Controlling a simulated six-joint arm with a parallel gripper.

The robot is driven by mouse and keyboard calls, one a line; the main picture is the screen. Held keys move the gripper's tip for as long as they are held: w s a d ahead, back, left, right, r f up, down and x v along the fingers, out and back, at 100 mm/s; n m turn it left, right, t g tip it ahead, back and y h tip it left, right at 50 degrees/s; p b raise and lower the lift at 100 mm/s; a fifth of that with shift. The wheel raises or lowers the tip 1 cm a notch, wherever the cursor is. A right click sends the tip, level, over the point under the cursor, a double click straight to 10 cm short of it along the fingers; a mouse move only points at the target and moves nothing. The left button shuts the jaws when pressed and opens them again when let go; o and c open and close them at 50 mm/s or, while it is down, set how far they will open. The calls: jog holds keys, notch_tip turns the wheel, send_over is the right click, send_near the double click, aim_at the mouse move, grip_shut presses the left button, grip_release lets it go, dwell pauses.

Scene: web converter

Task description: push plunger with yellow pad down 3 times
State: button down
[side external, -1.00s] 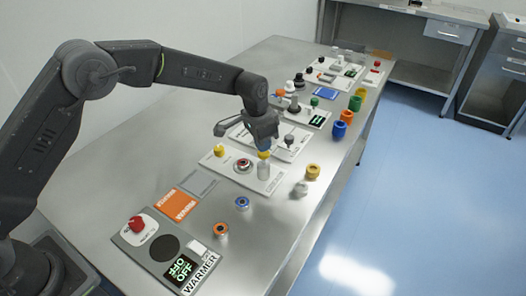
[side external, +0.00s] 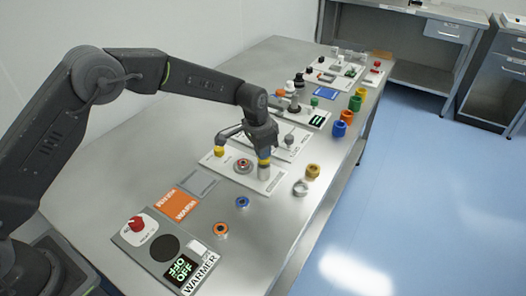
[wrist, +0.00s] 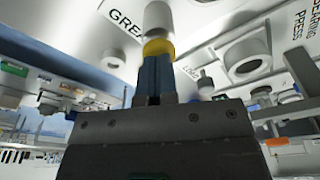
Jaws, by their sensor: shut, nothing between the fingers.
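The plunger is a pale upright cylinder (side external: 265,173) with a yellow pad (side external: 264,161) on top. It stands at the right front of a white panel (side external: 240,182) in the side view. My gripper (side external: 264,152) is directly above it, shut and empty, pointing down. In the wrist view the blue fingertips (wrist: 156,75) are together and appear to touch the yellow pad (wrist: 158,47). The pale cylinder (wrist: 158,18) continues beyond the pad. The fingers hide part of the pad's top.
A yellow knob (side external: 219,152) and a round red-and-grey part (side external: 243,166) are on the same panel. A silver ring (side external: 300,188) and a brass-coloured part (side external: 313,170) lie to the right. The warmer panel (side external: 165,252) is in front. Several devices crowd the table behind.

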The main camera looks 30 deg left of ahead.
dwell(0.4)
jog(key=shift+r, duration=2)
jog(key=shift+f, duration=0.8)
jog(key=shift+f, duration=1.35)
jog(key=shift+r, duration=2.15)
jog(key=shift+f, duration=0.35)
